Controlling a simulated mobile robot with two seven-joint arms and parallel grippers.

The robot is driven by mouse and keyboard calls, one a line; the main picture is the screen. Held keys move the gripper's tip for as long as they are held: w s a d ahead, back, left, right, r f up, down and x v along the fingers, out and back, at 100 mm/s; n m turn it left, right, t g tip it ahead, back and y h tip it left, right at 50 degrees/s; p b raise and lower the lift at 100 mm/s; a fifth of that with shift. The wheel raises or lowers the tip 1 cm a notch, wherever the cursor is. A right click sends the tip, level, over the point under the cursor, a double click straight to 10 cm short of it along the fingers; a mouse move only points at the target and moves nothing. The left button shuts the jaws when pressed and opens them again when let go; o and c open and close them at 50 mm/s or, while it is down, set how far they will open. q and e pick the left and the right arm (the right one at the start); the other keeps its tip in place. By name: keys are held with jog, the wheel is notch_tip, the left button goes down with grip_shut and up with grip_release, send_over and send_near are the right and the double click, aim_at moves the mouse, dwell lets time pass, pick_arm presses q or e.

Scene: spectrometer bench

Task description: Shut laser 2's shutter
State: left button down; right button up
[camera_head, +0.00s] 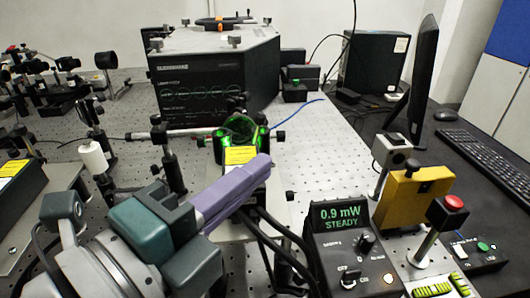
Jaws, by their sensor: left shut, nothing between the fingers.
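My left gripper (262,165) reaches in from the lower left, with teal jaw mounts and long purple fingers. It is shut and empty, its tips in front of a device with a yellow label (240,155). I cannot tell whether it touches that device. Green light glows on the optics (240,130) just behind. A yellow block with a black knob (412,197) stands at the right. No readable label marks laser 2 or its shutter, so I cannot tell which part it is. My right gripper is not in view.
A meter (345,245) reads 0.9 mW STEADY. Right of it are a red button on a post (453,203) and a control box (478,252). A large black instrument (215,80) stands behind. Optics and a white cylinder (93,157) crowd the left; the breadboard (325,140) is clear at centre right.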

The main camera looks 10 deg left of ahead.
pick_arm(q)
jog(key=v, duration=0.5)
jog(key=shift+s+a+r+b, duration=0.1)
jog(key=shift+a+r+b, duration=0.1)
jog(key=shift+r+b, duration=0.1)
